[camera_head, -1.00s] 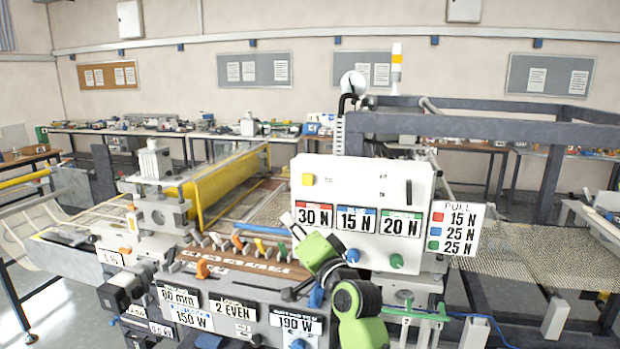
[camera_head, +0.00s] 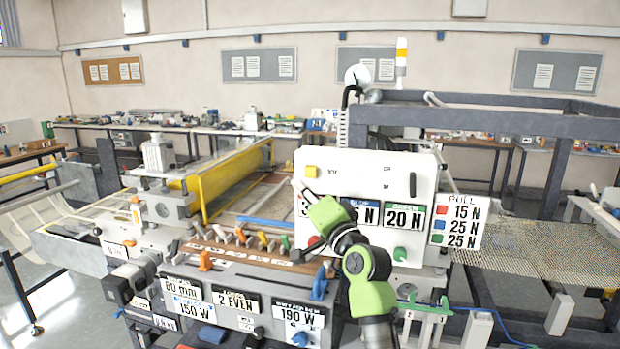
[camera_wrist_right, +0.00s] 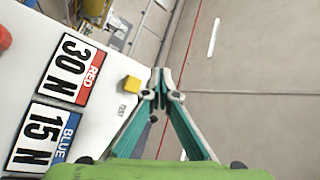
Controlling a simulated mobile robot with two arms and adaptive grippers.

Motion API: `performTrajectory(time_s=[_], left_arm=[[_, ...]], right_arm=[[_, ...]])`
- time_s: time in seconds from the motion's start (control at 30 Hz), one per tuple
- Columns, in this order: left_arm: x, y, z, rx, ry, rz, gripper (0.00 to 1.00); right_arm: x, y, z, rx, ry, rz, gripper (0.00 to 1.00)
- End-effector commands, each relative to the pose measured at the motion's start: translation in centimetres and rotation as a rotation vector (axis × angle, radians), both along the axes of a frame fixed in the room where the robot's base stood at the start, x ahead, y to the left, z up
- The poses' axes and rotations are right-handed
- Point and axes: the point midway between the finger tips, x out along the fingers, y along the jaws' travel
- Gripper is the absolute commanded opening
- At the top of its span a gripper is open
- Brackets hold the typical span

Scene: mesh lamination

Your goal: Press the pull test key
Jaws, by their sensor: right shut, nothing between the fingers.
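My right gripper (camera_head: 298,187) is shut and empty, in front of the panel's left edge, just below and left of the key. In the right wrist view its closed fingertips (camera_wrist_right: 161,75) appear close to the right of the key. I cannot tell whether they touch the panel. My left gripper is not in view.
The panel carries a 20 N label (camera_head: 404,217) and a green knob (camera_head: 400,254). My right arm partly covers the other labels. A PULL chart (camera_head: 459,222) hangs at its right. Below stands a row of coloured levers (camera_head: 240,237) and a front console with labels (camera_head: 236,302).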

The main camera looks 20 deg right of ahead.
Motion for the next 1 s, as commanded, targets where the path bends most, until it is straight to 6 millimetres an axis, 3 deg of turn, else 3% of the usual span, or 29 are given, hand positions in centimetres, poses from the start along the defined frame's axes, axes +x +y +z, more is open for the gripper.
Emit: performTrajectory(time_s=[0.1, 0.4, 1.0], left_arm=[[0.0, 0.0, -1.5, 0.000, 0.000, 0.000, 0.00], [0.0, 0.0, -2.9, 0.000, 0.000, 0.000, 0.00], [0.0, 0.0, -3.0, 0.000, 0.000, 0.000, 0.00]], right_arm=[[1.6, -1.1, -0.4, -0.002, -0.001, -0.001, 0.00], [4.3, -2.9, -0.1, -0.002, -0.001, -0.001, 0.00], [4.8, -3.3, 0.0, 0.000, 0.000, 0.000, 0.00]])
